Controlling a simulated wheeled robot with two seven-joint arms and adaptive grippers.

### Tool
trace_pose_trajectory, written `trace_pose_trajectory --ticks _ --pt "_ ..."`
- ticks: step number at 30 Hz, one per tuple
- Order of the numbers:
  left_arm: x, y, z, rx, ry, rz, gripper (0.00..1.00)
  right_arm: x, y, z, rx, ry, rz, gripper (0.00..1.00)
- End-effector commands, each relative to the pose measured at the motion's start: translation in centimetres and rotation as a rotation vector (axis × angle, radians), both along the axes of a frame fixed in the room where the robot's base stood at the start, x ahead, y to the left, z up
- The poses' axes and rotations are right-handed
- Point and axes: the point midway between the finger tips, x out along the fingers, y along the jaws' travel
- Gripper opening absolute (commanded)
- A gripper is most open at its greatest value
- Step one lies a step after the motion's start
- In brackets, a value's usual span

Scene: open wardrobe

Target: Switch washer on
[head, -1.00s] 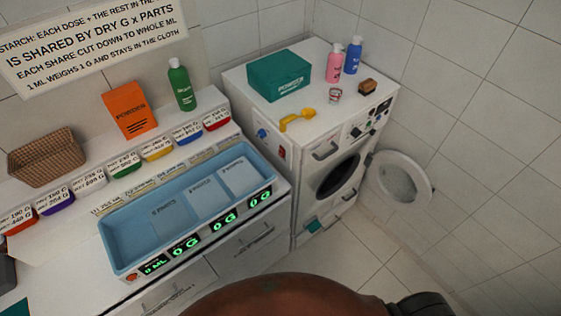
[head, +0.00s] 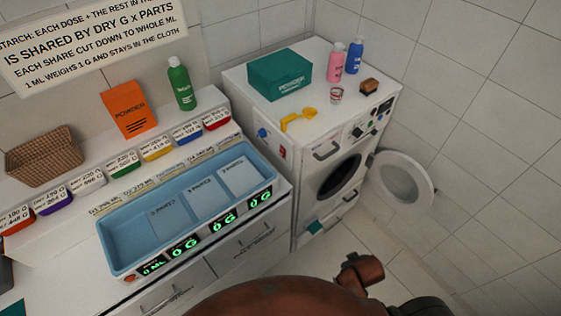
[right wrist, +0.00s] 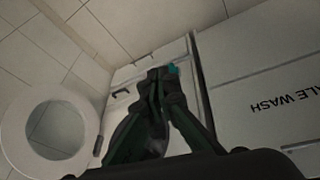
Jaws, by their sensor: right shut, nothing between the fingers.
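The white washer (head: 297,185) stands in the corner with its round door (head: 403,180) swung open to the right and a dark drum opening (head: 340,177). Its control panel (head: 368,122), with small knobs and buttons, is on the upper front; any lit indicator is too small to tell. In the right wrist view the open door (right wrist: 50,140) is at left. My right gripper (right wrist: 165,80) is shut and empty, pointing toward the lower washer front, where a bit of teal shows past its tips. In the head view its fingers are hidden. My left gripper is not in view.
On the washer top are a teal box (head: 280,74), pink bottle (head: 336,62), blue bottle (head: 354,56), small cup (head: 336,96), yellow scoop (head: 298,118) and brown brush (head: 368,86). A counter with a blue tray (head: 112,247) stands left. Floor before the washer is clear.

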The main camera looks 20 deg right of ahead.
Motion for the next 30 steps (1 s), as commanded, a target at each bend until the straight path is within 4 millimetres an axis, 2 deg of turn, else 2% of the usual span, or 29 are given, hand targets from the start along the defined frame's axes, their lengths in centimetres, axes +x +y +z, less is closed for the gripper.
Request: trace_pose_trajectory --ticks 1,3,9,13,17,20,23,24,27,30 --pt "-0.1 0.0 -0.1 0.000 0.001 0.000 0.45 1.2 -0.3 1.9 -0.029 -0.045 0.017 0.00" --pt "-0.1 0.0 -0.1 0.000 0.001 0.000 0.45 3.1 -0.7 3.9 -0.084 -0.110 0.049 0.00" --pt "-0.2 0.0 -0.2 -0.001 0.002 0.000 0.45 9.5 -1.4 8.2 -0.263 -0.298 0.170 0.00" --pt "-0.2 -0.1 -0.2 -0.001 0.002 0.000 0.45 13.3 -1.0 10.5 -0.380 -0.408 0.261 0.00" --pt "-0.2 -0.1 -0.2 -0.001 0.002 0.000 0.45 17.5 0.5 13.2 -0.517 -0.530 0.381 0.00" --pt "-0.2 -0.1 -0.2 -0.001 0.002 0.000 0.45 21.1 3.0 15.7 -0.646 -0.638 0.507 0.00" --pt "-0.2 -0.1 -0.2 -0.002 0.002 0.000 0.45 24.4 6.8 18.3 -0.791 -0.760 0.664 0.00" --pt "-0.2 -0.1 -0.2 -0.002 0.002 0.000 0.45 25.6 8.7 19.4 -0.850 -0.809 0.731 0.00" --pt "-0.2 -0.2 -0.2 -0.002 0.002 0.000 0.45 27.3 12.8 21.1 -0.963 -0.904 0.869 0.00" --pt "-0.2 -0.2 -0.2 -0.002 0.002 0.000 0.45 28.0 15.6 22.0 -1.029 -0.964 0.957 0.00"
